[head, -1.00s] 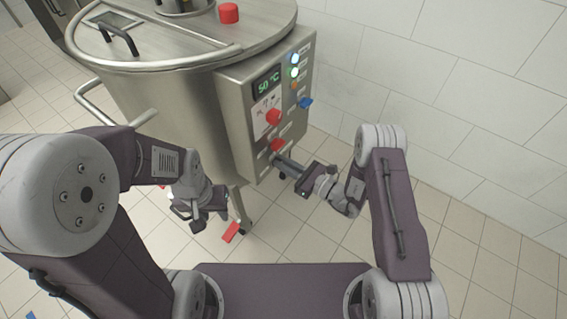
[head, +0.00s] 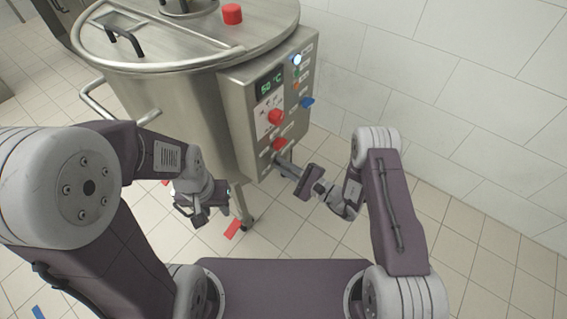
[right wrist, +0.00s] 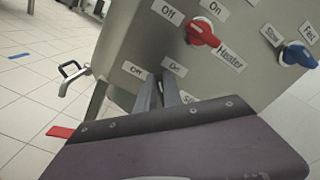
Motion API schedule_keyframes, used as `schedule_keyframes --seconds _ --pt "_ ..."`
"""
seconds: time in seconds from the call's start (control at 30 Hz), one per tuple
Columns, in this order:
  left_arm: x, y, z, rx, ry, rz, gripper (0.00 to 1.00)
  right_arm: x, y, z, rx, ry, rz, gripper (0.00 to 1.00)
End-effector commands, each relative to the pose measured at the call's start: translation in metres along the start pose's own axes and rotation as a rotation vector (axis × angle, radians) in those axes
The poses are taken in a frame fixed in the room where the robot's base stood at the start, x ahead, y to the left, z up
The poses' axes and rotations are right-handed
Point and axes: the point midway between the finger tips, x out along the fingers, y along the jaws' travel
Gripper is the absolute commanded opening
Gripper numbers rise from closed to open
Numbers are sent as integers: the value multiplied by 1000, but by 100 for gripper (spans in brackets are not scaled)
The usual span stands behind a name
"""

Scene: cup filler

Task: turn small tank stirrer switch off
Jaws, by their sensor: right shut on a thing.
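The small steel tank (head: 190,110) stands at the upper left, with a control box (head: 238,115) on its right side. My right gripper (head: 283,161) is at the lower part of the box. In the right wrist view its fingers (right wrist: 165,92) are shut at the panel, between an "Off" label (right wrist: 133,69) and an "On" label (right wrist: 174,66). The stirrer switch they grip is hidden by them, and its name label is partly covered. My left gripper (head: 190,212) hangs beside the tank, touching nothing I can make out; its jaws are unclear.
The red heater knob (right wrist: 203,32) sits just above the fingers. A blue slow/fast knob (right wrist: 298,55) is to its right. Another red knob (head: 275,116) is under the temperature display (head: 269,83). A white lamp (head: 296,59) is lit. Floor right of the box is clear.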

Motion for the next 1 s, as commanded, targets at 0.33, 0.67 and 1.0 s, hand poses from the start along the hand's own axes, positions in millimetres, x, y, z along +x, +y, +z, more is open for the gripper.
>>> schedule_keyframes --seconds 0.33,0.67,1.0 --pt "-6 0 -1 0 0 0 36 0 6 -1 -325 2 2 0" --pt "-10 0 -1 0 0 0 36 0 11 -3 -596 1 3 0" --pt "-13 0 -1 0 0 0 36 0 14 -6 -763 1 3 0"
